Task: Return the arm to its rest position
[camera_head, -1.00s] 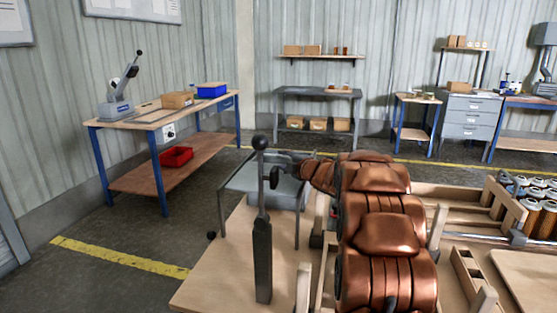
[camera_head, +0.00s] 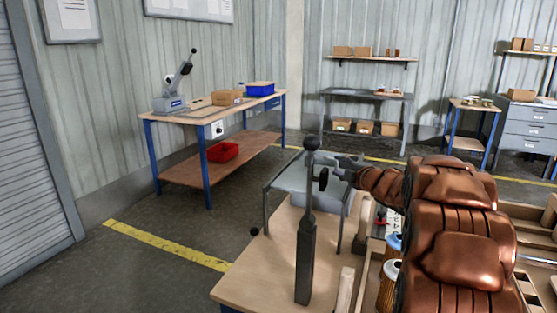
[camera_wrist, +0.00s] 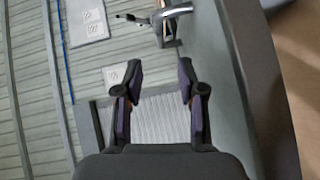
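My copper-coloured arm (camera_head: 455,215) reaches from the lower right over the workbench. Its dark gripper (camera_head: 345,168) is small in the head view, beside a grey metal stand (camera_head: 310,180). In the wrist view, my gripper (camera_wrist: 158,82) has its two fingers apart with nothing between them. Behind the gap are a grey corrugated wall (camera_wrist: 30,90) and a lighter ribbed panel (camera_wrist: 165,118). Filter cartridges with a blue and a white top (camera_head: 391,268) stand beside my arm, partly hidden by it.
An upright dark lever (camera_head: 306,235) with a ball knob stands on the near wooden bench (camera_head: 262,270). A blue-legged table (camera_head: 165,120) with a press stands at the left, a red bin (camera_head: 222,151) on its lower shelf. The floor (camera_head: 120,275) between is clear.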

